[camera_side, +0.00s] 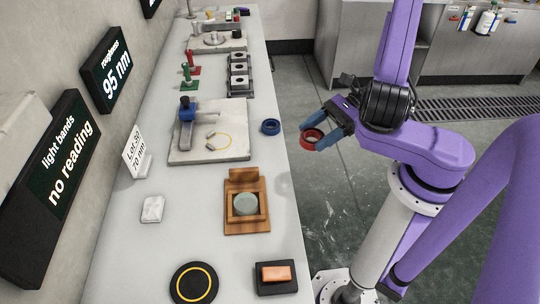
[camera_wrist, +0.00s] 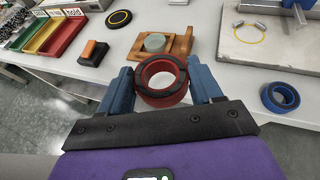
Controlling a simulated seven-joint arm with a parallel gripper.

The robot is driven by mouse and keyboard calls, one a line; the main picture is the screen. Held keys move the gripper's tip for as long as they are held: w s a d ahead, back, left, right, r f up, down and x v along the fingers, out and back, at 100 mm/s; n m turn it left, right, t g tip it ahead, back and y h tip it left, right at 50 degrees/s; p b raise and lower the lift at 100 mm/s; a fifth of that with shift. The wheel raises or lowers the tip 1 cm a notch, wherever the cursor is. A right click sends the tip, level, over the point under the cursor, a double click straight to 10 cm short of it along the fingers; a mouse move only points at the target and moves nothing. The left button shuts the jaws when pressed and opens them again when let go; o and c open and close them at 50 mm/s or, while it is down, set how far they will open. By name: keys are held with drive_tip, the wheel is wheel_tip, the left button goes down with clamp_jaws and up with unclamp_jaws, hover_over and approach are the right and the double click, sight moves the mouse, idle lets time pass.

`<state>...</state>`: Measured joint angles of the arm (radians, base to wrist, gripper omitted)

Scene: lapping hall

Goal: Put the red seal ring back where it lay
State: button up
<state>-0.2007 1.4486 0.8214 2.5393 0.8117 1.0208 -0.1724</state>
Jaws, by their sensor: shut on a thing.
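The red seal ring (camera_side: 312,137) is held between the blue fingers of my gripper (camera_side: 326,134), beyond the right edge of the bench in the side view. In the wrist view the ring (camera_wrist: 161,80) shows with a dark upper face, and both fingers of my gripper (camera_wrist: 160,84) press on its sides. A blue ring (camera_side: 270,127) lies on the bench near its right edge, left of my gripper; it also shows in the wrist view (camera_wrist: 280,96). No mark for where the red ring lay can be made out.
The bench (camera_side: 203,265) carries a stone plate (camera_side: 209,155) with a blue-headed stand, a wooden holder (camera_side: 247,226) with a grey-green disc, an orange block (camera_side: 276,274) and a black disc (camera_side: 194,284). Bare bench shows between the blue ring and the wooden holder.

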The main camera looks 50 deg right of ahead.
drive_tip(key=shift+s+a+r, duration=0.15)
drive_tip(key=shift+s, duration=0.45)
hover_over(274, 154)
wheel_tip(274, 154, down, 10)
drive_tip(key=shift+s+r, duration=0.1)
drive_tip(key=shift+s, duration=0.05)
drive_tip(key=shift+f, duration=1.6)
drive_tip(key=shift+f, duration=0.15)
drive_tip(key=o, duration=1.2)
